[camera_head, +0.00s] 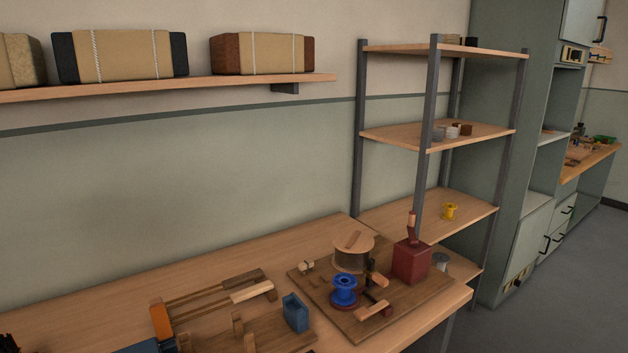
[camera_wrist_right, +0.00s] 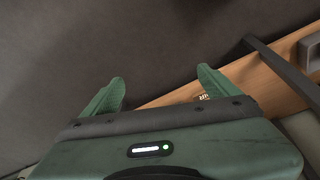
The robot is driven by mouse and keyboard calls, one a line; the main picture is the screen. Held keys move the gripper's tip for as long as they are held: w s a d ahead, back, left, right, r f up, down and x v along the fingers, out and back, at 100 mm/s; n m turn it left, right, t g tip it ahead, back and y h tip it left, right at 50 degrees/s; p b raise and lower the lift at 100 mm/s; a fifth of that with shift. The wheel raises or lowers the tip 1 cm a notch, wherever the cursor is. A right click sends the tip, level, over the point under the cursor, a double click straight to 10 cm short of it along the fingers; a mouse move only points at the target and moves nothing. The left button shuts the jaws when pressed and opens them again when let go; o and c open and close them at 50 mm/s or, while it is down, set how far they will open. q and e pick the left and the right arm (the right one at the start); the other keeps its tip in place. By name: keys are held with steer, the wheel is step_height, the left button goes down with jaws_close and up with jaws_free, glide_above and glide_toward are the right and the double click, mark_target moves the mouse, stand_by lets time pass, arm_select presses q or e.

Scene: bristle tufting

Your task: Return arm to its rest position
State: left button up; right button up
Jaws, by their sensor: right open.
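My right gripper (camera_wrist_right: 161,88) shows in the right wrist view. Its two green fingers are spread wide apart, with nothing between them. Beyond the fingertips is plain dark grey floor. A strip of wooden surface (camera_wrist_right: 280,65) runs diagonally on the right behind the right-hand finger, and I cannot tell whether that finger is clear of it. Neither of my grippers shows in the head view. My left gripper is in no view.
The workbench (camera_head: 300,240) holds a wooden board (camera_head: 415,310) with a blue spool (camera_head: 344,288), a round wooden drum (camera_head: 353,254) and a dark red block (camera_head: 411,262). A blue holder (camera_head: 296,313) stands left of the board. A shelving rack (camera_head: 430,140) stands behind. Open floor (camera_head: 570,280) lies right.

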steer(key=s+f, duration=0.3)
steer(key=f, duration=0.4)
steer(key=s+f, duration=0.3)
steer(key=f, duration=0.5)
steer(key=s+d+f+g, duration=0.1)
steer(key=s+d+f, duration=0.2)
steer(key=s+f, duration=0.7)
steer(key=s, duration=0.2)
steer(key=shift+s+f+g, duration=0.2)
steer(key=shift+s+g, duration=0.1)
steer(key=shift+s, duration=0.05)
steer(key=shift+d, duration=0.1)
